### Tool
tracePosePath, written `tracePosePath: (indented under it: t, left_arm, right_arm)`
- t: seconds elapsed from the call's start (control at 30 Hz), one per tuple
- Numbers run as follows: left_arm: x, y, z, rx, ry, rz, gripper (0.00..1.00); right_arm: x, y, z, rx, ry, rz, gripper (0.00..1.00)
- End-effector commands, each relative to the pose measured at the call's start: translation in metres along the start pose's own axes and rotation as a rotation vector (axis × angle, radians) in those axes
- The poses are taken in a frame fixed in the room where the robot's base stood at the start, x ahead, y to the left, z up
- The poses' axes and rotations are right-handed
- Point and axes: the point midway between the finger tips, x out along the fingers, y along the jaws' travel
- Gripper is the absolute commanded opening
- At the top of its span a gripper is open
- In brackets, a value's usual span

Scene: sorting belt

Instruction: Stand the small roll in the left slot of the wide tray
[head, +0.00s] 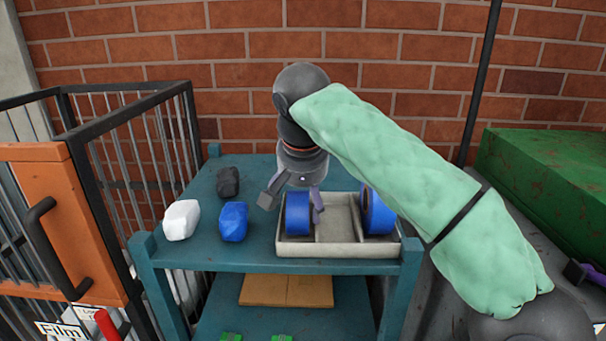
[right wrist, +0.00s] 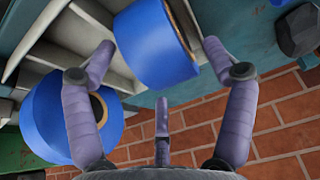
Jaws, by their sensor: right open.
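The wide tray (head: 340,251) is a pale box with dividers on the teal table. The small roll (head: 298,214), blue, is on its edge at the tray's left slot. I cannot tell whether it touches the slot floor. A larger blue roll (head: 378,212) stands at the tray's right end. My right gripper (head: 293,203) is open above the left slot, its fingers on either side of the small roll. In the right wrist view the small roll (right wrist: 155,45) lies between the spread fingers, with the larger roll (right wrist: 38,110) at left. My left gripper is not in view.
A white block (head: 181,220), a blue block (head: 233,222) and a dark lump (head: 228,182) sit on the table (head: 255,176) left of the tray. A barred cage (head: 130,150) stands at left, a brick wall behind. A green box (head: 540,170) is at right.

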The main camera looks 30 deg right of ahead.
Motion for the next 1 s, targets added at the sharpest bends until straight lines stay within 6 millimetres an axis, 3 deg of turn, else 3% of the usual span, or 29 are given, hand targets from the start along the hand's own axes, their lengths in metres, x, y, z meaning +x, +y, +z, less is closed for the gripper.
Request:
tracePosePath:
  t: [0.5,0.7,1.0]
  left_arm:
    - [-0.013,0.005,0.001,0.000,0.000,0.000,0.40]
    - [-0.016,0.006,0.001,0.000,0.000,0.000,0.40]
    - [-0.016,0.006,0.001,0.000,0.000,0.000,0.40]
  right_arm:
    - [-0.096,-0.001,-0.001,-0.001,0.001,-0.002,0.84]
    - [-0.112,-0.001,0.000,-0.001,0.001,-0.002,0.84]
    - [-0.114,0.000,0.000,-0.001,0.000,0.000,0.84]
